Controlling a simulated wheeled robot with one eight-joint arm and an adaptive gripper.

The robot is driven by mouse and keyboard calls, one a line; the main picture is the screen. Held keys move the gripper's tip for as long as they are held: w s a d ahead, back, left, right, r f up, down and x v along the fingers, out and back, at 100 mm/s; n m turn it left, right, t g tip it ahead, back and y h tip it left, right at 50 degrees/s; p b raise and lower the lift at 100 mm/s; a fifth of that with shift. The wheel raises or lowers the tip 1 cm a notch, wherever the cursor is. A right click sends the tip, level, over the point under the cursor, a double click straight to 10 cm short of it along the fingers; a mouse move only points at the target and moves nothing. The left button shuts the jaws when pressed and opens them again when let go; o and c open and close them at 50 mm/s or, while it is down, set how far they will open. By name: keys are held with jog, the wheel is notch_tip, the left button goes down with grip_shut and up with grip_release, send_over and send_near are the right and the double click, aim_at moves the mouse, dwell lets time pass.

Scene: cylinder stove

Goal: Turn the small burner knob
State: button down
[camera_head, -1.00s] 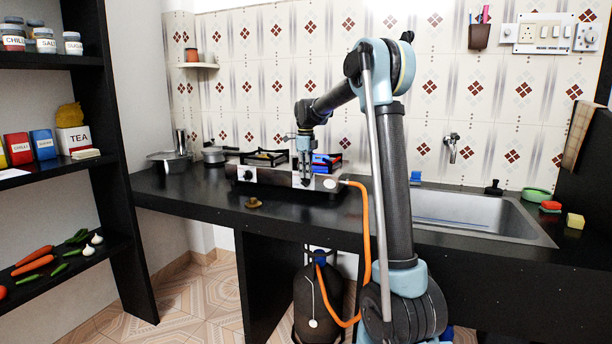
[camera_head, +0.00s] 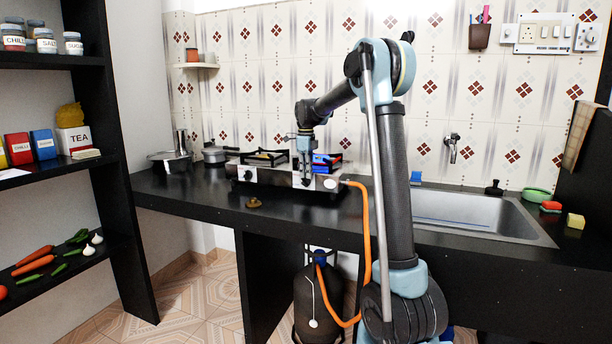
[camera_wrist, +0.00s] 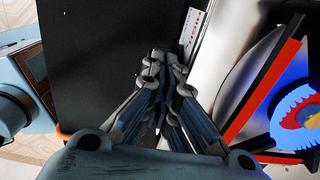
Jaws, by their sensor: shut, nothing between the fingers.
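The steel gas stove (camera_head: 270,176) stands on the black counter. A dark knob (camera_head: 248,175) is on the left of its front panel, and a pale round knob (camera_head: 330,184) is on the right. The right burner (camera_head: 325,160) glows blue; its blue flame (camera_wrist: 298,115) also shows in the wrist view, with red and yellow in the middle. My gripper (camera_head: 304,184) is shut and empty, pointing down at the front panel, just left of the pale knob. In the wrist view my gripper's fingers (camera_wrist: 164,72) are together beside the steel body (camera_wrist: 218,55); no knob is clear there, and contact cannot be told.
An orange hose (camera_head: 366,230) runs from the stove's right end down to a gas cylinder (camera_head: 308,300) under the counter. A small brown object (camera_head: 254,203) lies on the counter's front. Pots (camera_head: 175,160) stand at the left, and a sink (camera_head: 465,212) is at the right.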

jog(key=shift+r, duration=0.2)
jog(key=shift+r, duration=0.65)
